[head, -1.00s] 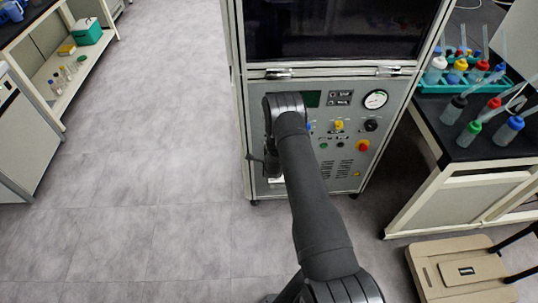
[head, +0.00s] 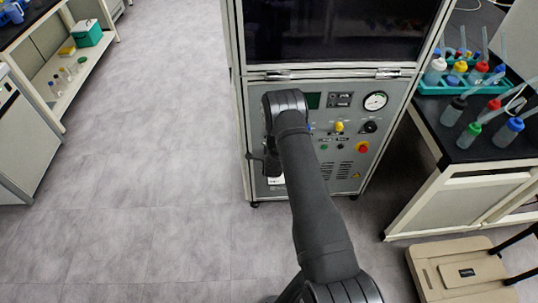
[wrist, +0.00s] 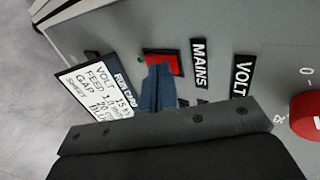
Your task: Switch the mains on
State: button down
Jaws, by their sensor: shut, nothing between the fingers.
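The mains switch is a red rocker (wrist: 165,62) in a dark frame on the grey panel, beside the black MAINS label (wrist: 199,64) in the wrist view. My gripper (wrist: 158,72) is shut and empty. Its blue fingertips overlap the lower edge of the red rocker in the wrist view; I cannot tell whether they touch it. Which side of the rocker is pressed in is unclear.
Near the switch are a white run card (wrist: 95,95), a VOLT label (wrist: 242,76) and a red knob (wrist: 309,113). The panel also has a gauge (head: 375,101), a yellow knob (head: 339,127) and a red button (head: 362,147). A bench with bottles (head: 468,138) stands at right. Floor at left is clear.

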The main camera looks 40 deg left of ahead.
jog(key=f+v, duration=0.1)
jog(key=v, duration=1.2)
jog(key=shift+s+d, duration=0.55)
jog(key=shift+d+f, duration=0.15)
jog(key=shift+f, duration=0.7)
